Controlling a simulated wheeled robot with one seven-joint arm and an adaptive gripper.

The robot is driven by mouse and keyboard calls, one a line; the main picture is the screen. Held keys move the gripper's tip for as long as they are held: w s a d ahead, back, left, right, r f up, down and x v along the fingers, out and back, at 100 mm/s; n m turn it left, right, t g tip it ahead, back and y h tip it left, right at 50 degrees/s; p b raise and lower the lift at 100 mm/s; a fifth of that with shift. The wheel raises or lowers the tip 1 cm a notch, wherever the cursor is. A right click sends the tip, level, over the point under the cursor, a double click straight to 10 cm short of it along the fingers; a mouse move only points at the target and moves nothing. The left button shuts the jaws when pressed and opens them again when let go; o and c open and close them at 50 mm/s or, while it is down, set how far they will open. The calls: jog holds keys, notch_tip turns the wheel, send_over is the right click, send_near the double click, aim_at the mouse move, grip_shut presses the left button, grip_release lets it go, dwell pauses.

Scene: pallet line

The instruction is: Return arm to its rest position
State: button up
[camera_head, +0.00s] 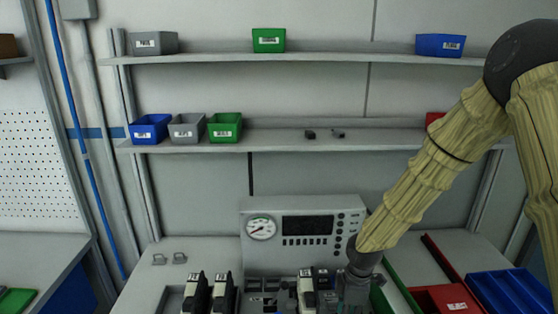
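My arm, in a yellowish sleeve with dark joints, reaches in from the right side and slopes down to the left toward the workbench. My gripper (354,298) points down at the lower edge of the view, right of a black and white device (306,292) in the bench fixture. The fingertips blend into the parts around them, so I cannot tell whether it is open, shut or touching anything.
A grey gauge panel (303,236) stands behind the gripper. Two black and white devices (195,292) (224,292) stand left. A red bin (445,299) and a blue bin (512,291) lie right. Shelves (285,140) hold coloured bins. The bench's left part is mostly clear.

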jog(key=s+a+f+m+y, duration=0.15)
jog(key=s+f+m, duration=0.35)
jog(key=s+f, duration=0.6)
jog(key=s+d+f+m+h, duration=0.15)
jog(key=s+f+m, duration=0.25)
jog(key=s, duration=0.4)
jog(key=s+d+f+m, duration=0.2)
jog(key=s+f+m, duration=0.2)
jog(key=s, duration=0.3)
jog(key=s+d+f+m+h, duration=0.1)
jog(key=s+d+f+m, duration=0.2)
jog(key=s, duration=0.5)
notch_tip(320, 180, down, 16)
jog(key=m+b, duration=0.1)
jog(key=b, duration=1.4)
jog(key=shift+w+a+b, duration=0.3)
jog(key=shift+w+a, duration=0.1)
jog(key=shift+w, duration=0.05)
jog(key=shift+r, duration=0.15)
